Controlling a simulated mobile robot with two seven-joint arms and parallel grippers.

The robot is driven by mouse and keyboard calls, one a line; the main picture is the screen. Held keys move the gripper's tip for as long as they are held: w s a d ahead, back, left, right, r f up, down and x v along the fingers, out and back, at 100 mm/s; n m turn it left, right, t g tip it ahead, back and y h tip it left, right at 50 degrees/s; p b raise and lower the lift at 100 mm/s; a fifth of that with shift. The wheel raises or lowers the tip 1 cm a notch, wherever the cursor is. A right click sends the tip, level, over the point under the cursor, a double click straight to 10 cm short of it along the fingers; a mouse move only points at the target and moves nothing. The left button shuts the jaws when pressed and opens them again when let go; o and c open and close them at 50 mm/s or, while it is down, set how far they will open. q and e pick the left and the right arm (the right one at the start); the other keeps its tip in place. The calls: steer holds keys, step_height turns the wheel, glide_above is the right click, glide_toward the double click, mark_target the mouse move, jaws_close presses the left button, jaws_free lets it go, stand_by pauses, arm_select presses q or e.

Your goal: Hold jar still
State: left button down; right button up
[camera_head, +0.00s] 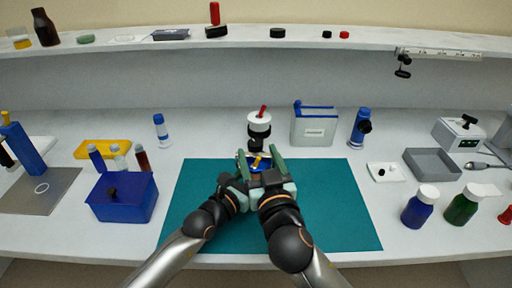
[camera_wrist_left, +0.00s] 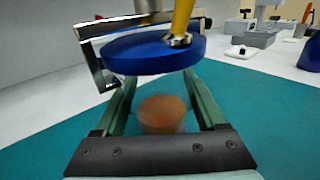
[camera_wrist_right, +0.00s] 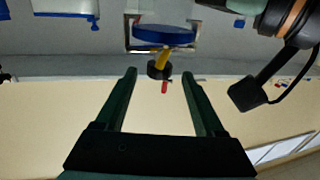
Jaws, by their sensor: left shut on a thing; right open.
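A small clear jar with orange-brown contents (camera_wrist_left: 162,113) sits between the fingers of my left gripper (camera_wrist_left: 160,100), which is shut on it. A blue disc (camera_wrist_left: 142,52) with a yellow upright part (camera_wrist_left: 182,20) shows just beyond the jar, partly ringed by a metal frame (camera_wrist_left: 92,50). The disc also shows in the right wrist view (camera_wrist_right: 163,35) and small in the head view (camera_head: 257,168). My right gripper (camera_wrist_right: 165,75) is open and empty, close beside the left one over the mat. In the head view the hands hide the jar.
A teal mat (camera_head: 330,215) lies under my arms, mostly bare. A white-topped black device (camera_head: 259,128) stands behind the hands. A grey box (camera_head: 314,128) is behind right, a blue box (camera_head: 122,200) left. A blue bottle (camera_head: 419,208) and green bottle (camera_head: 462,207) stand right.

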steer(key=shift+r, duration=0.1)
stand_by(0.3)
steer(key=shift+s+a+r+n+y, duration=0.1)
steer(key=shift+r+n+y, duration=0.8)
steer(key=shift+y, duration=0.1)
steer(key=n+y, duration=0.2)
steer(key=y, duration=0.1)
steer(key=shift+s, duration=0.25)
steer(key=n+g+y, duration=0.2)
steer(key=g+y, duration=0.1)
steer(key=g, duration=0.1)
glide_toward(250, 142)
steer(key=w, duration=0.1)
steer(key=x, duration=1.1)
steer(key=shift+w+a+f, duration=0.25)
steer(key=shift+w+f, duration=0.05)
steer(key=shift+f, duration=0.1)
steer(key=shift+c, duration=0.2)
jaws_close()
